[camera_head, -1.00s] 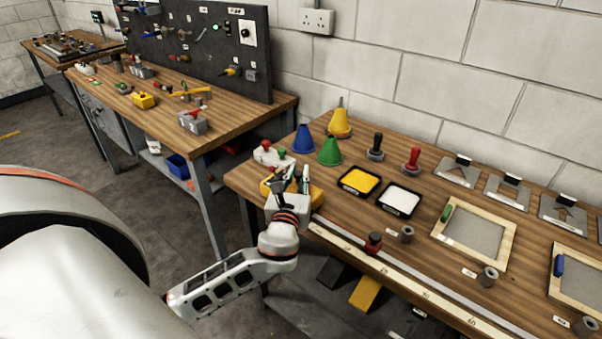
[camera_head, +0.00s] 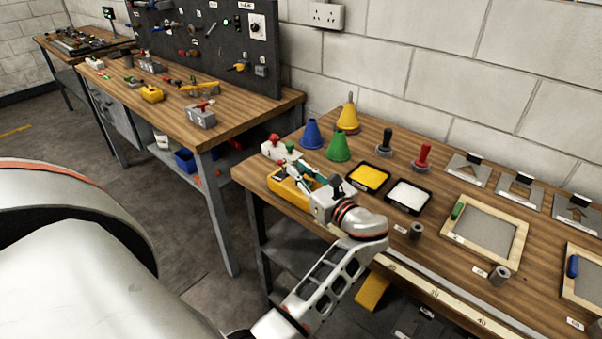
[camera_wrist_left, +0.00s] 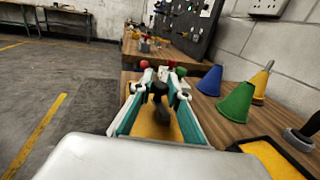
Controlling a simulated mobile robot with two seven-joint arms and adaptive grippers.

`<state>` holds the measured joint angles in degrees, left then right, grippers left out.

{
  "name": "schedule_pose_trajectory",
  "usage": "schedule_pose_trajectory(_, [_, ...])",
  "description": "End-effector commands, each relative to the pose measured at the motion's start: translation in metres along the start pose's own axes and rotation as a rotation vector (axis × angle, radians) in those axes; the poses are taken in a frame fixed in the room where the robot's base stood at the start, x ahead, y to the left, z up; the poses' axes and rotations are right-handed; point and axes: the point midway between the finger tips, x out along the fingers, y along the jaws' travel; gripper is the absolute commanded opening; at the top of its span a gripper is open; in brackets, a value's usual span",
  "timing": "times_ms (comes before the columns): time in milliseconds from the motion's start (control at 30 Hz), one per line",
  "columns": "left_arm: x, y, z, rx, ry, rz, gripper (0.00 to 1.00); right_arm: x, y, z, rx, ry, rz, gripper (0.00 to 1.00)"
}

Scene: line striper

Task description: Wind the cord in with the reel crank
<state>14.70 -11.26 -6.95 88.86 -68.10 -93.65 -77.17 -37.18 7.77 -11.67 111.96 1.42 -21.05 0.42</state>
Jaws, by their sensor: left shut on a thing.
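The yellow reel box (camera_head: 282,187) sits near the left front corner of the nearer bench; its yellow top also shows in the left wrist view (camera_wrist_left: 152,129). My left gripper (camera_head: 297,172) reaches over the box from the right, its fingers pointing left. In the left wrist view, the fingers of my left gripper (camera_wrist_left: 160,85) are closed around a dark upright crank knob (camera_wrist_left: 160,93). The gripper hides part of the box and the crank in the head view. I cannot make out the cord. My right gripper is out of view.
Red and green knobs on a pale block (camera_head: 275,148) stand just behind the box. Blue (camera_head: 311,134), green (camera_head: 337,147) and yellow cones (camera_head: 348,116) stand behind. A yellow tray (camera_head: 368,177) and a white tray (camera_head: 408,196) lie to the right.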

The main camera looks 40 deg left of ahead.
Motion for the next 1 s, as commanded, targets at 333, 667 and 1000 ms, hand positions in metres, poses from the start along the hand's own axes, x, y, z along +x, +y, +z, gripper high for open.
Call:
schedule_pose_trajectory(333, [-0.0001,0.0014,0.0012,-0.002,-0.002,0.06,0.0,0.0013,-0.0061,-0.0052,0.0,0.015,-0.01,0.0])
schedule_pose_trajectory(667, [0.0003,0.0017,0.0017,-0.003,-0.003,0.061,0.0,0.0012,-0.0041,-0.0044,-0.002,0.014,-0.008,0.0])
schedule_pose_trajectory(1000, [0.0001,0.0017,0.0007,-0.001,-0.001,0.06,0.34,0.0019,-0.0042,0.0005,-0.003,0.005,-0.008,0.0])
